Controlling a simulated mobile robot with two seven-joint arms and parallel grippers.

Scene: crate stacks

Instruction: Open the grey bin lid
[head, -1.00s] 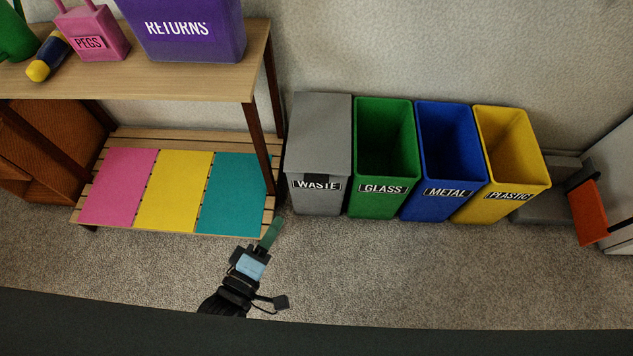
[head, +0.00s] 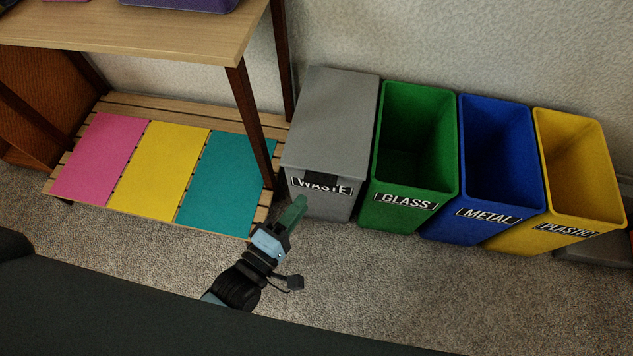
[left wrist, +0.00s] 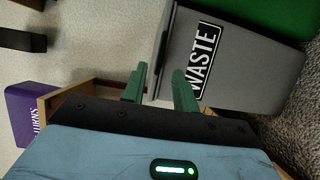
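The grey bin (head: 322,205), labelled WASTE, stands at the left end of the bin row. Its flat grey lid (head: 335,115) is shut, and a dark tab (head: 320,181) at its front edge overlaps the label. In the left wrist view the grey bin (left wrist: 240,72) appears turned sideways, just beyond my fingers. My left gripper (head: 297,206) is low in front of the bin's front left side, below the lid. Its two green fingers (left wrist: 159,76) are apart with nothing between them. I cannot tell whether they touch the bin. My right gripper is not in view.
Open green (head: 412,205), blue (head: 487,217) and yellow (head: 577,232) bins stand to the right. A wooden shelf unit (head: 232,70) with pink, yellow and teal mats (head: 228,185) stands close on the left. Carpet (head: 370,285) in front is clear.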

